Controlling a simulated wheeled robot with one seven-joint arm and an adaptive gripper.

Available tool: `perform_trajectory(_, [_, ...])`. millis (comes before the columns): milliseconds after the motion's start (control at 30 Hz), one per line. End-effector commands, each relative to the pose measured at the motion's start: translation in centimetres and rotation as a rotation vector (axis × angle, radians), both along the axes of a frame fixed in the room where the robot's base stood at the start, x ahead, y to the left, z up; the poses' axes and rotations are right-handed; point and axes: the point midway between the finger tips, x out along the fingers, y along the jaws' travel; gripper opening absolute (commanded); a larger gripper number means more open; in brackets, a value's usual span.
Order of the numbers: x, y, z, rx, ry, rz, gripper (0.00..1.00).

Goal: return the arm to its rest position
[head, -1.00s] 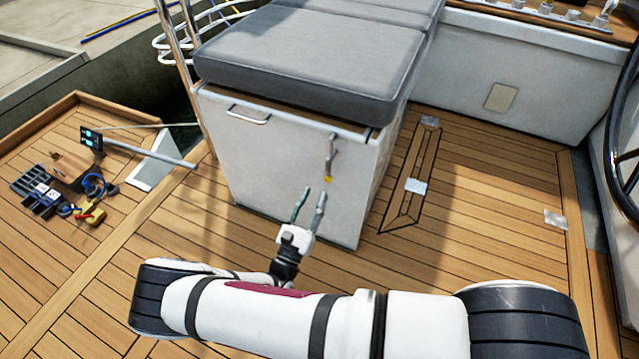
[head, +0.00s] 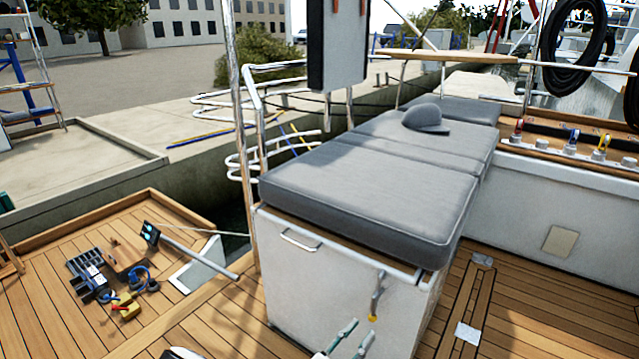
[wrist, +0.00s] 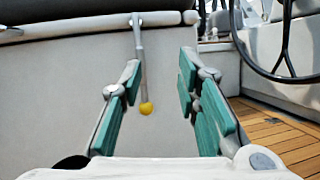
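My gripper (head: 350,341) shows at the bottom edge of the head view, in front of the white locker (head: 330,290). In the wrist view its two green-padded fingers (wrist: 160,100) stand apart with nothing between them. Beyond the fingers, a metal lever with a yellow tip (wrist: 146,108) hangs on the locker front; the gripper appears apart from it. The lever also shows in the head view (head: 377,295). Most of my arm is below the head view.
A grey cushion (head: 370,200) tops the locker, with a grey cap (head: 425,118) on it. A steering wheel (wrist: 280,40) is at upper right in the wrist view. Open wooden deck (head: 510,300) lies right of the locker.

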Motion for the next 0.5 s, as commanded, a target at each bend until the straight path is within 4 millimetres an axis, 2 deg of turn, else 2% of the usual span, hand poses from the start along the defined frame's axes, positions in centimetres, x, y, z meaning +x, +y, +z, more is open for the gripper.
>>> perform_trajectory(33, [0.1,-0.5,1.7,0.050,-0.017,-0.062,0.30])
perform_trajectory(100, [-0.2,-1.4,3.7,0.114,-0.036,-0.147,0.30])
perform_trajectory(267, [-1.2,-3.5,8.0,0.259,-0.078,-0.334,0.30])
perform_trajectory(500, [-3.6,-6.6,14.0,0.482,-0.144,-0.597,0.30])
